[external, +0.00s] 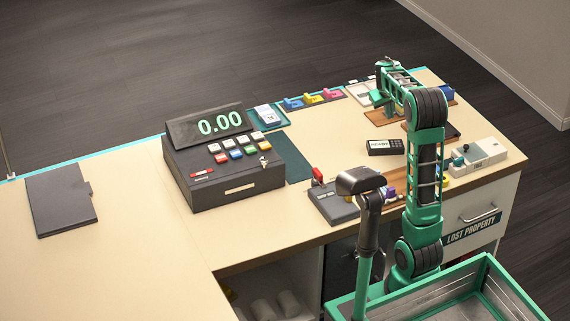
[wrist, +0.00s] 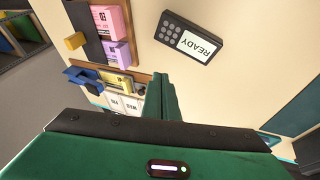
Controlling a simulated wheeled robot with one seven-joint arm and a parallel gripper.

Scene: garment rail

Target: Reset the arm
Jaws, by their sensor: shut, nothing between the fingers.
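My green arm rises from its base at the right front of the counter and bends over at the top. My gripper (external: 378,98) hangs at the arm's end above the back right of the counter. In the wrist view the gripper's green fingers (wrist: 161,98) are together with nothing between them. The fingers are above the counter, apart from the black card reader (wrist: 191,36) that shows READY. The reader (external: 385,147) also lies on the counter in the external view, left of my upright arm link.
A cash register (external: 222,160) stands mid-counter. A rack of blue, yellow and pink clips (external: 315,98) lies at the back edge. A stapler-like grey device (external: 478,157) is at right. A dark flat folder (external: 60,199) lies left, with bare counter around it.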

